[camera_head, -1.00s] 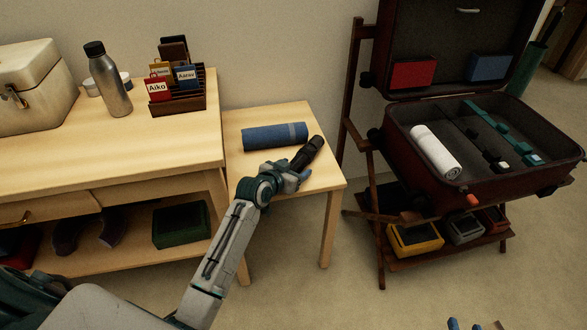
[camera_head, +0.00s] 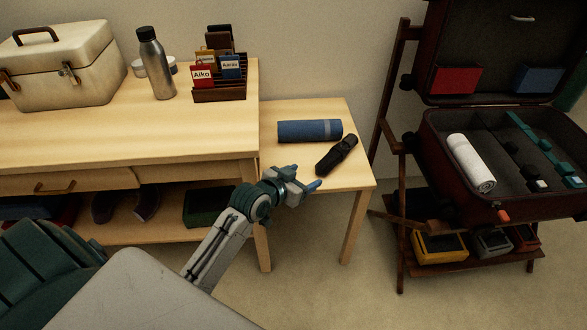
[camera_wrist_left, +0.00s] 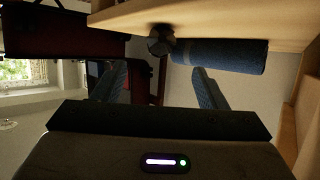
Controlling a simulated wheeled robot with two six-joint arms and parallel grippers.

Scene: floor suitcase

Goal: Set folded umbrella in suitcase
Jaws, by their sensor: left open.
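The folded umbrella (camera_head: 337,155) is black and lies slantwise on the small wooden side table, near its front right. Its round end also shows in the left wrist view (camera_wrist_left: 160,40). My left gripper (camera_head: 308,180) is open and empty, by the table's front edge, to the lower left of the umbrella and apart from it. Its two fingers show in the left wrist view (camera_wrist_left: 160,75) with nothing between them. The open dark red suitcase (camera_head: 445,178) stands on a wooden rack at the right. My right gripper is not in view.
A blue roll (camera_head: 310,131) lies just behind the umbrella. A white roll (camera_head: 471,163) lies in the suitcase's left part, and teal straps (camera_head: 535,140) cross its right part. The desk at left holds a metal bottle (camera_head: 156,65), a card rack (camera_head: 222,92) and a cream case (camera_head: 65,72).

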